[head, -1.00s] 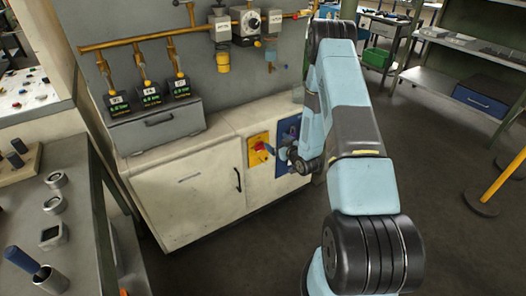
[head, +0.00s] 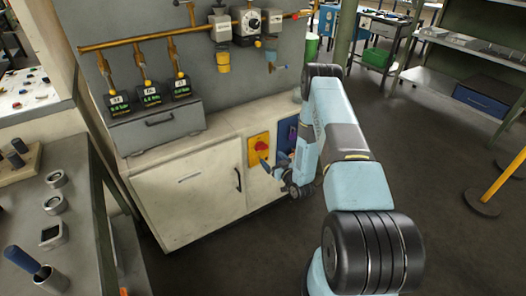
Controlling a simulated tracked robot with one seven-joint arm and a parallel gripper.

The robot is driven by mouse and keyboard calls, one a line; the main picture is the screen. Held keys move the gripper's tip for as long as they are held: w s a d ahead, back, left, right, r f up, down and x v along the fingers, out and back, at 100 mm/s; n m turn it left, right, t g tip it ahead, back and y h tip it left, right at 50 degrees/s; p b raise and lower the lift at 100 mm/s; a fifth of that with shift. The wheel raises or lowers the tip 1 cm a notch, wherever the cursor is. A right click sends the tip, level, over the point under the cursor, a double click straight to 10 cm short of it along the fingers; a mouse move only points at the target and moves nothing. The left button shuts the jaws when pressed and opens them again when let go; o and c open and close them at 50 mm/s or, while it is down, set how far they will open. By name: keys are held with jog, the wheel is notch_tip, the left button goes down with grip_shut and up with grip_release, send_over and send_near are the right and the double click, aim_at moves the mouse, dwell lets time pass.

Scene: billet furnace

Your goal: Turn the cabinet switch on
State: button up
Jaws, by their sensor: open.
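The cabinet switch is a red rotary knob on a yellow plate (head: 259,149), on the front of the cream cabinet (head: 190,195). My gripper (head: 268,166) is just below and to the right of the knob, at the end of my arm. Its fingers are small and partly dark against the cabinet, and the jaws are open. I cannot tell whether a finger touches the knob. A blue panel (head: 286,132) right of the switch is partly hidden by my arm.
A grey box (head: 158,125) with several small display units stands on the cabinet top under yellow pipes (head: 140,40). A workbench (head: 75,200) with metal parts is at the left. The floor (head: 440,200) at the right is mostly clear, with a yellow post (head: 503,177).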

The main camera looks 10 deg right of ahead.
aim_at(263, 149)
jog(key=x, duration=0.8)
jog(key=shift+w, duration=0.15)
